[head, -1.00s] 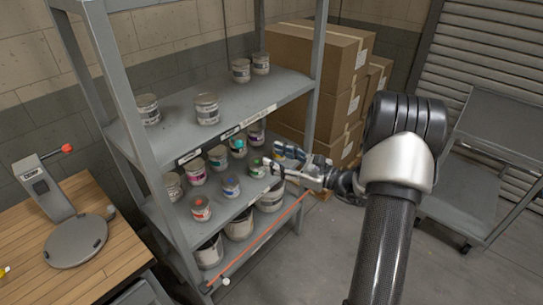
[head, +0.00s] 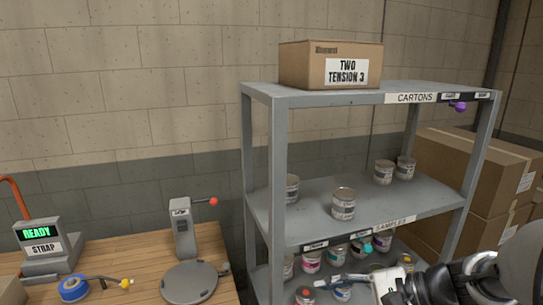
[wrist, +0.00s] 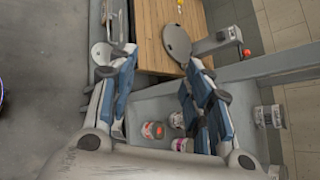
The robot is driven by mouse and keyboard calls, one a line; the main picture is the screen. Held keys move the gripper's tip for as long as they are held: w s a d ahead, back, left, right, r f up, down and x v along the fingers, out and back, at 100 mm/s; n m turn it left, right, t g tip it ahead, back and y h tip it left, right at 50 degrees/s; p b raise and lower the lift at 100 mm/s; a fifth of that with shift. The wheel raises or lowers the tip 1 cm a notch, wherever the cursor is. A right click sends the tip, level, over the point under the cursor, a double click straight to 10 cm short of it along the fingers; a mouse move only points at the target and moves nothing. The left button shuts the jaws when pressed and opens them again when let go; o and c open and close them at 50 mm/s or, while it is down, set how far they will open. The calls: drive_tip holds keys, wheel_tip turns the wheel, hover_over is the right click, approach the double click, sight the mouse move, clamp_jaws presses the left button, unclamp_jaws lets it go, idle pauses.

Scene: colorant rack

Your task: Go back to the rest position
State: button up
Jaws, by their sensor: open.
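My gripper (head: 385,284) is at the lower right of the head view, in front of the lower shelf of the grey rack (head: 262,180). In the wrist view my gripper (wrist: 168,82) has its two blue-and-grey fingers spread wide apart, open with nothing between them. Several small paint cans stand on the rack's lower shelf behind the gripper, among them a can with a magenta label (head: 311,262) and one with a red top (head: 305,296). My arm hides part of that shelf at the right.
The middle shelf holds several grey cans, one at its front (head: 343,204). A carton (head: 331,66) sits on top. Left is a wooden bench (head: 120,262) with a round-plated device (head: 188,283), a READY display unit (head: 42,246) and blue tape (head: 73,289). Large boxes (head: 470,190) stand behind right.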

drive_tip(key=s+a+n+g+h, duration=0.4)
drive_tip(key=s+n, duration=0.3)
drive_tip(key=s, duration=0.4)
drive_tip(key=s+d+r+n+t+h, duration=0.2)
drive_tip(key=s+d+n+t+h, duration=0.2)
drive_tip(key=s+n+h, duration=0.3)
drive_tip(key=shift+s+d+n, duration=0.2)
drive_tip(key=shift+d+n, duration=0.2)
drive_tip(key=shift+d, duration=0.45)
idle(0.9)
